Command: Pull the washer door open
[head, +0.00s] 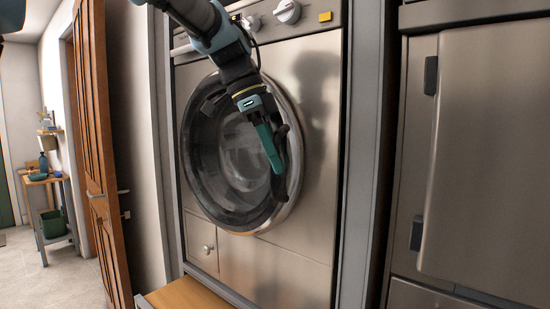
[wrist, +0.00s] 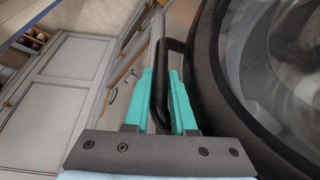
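The washer (head: 310,90) has a round glass door (head: 215,150) with a dark rim and a metal ring. The door looks flush with the front, though a small gap would be hard to see. A black bar handle (head: 280,188) stands at the door's right side. My gripper (head: 270,152) reaches down from above to this handle. In the wrist view, the teal fingers of my gripper (wrist: 162,95) lie on either side of the black handle (wrist: 161,65) and appear closed on it. The door's dark rim (wrist: 215,75) curves just right of the fingers.
A brown wooden door (head: 92,150) stands at the left, and a wooden bench (head: 185,294) lies below the washer. A steel cabinet (head: 490,150) stands at the right. A small shelf table (head: 50,205) is far off at the left. Floor there is open.

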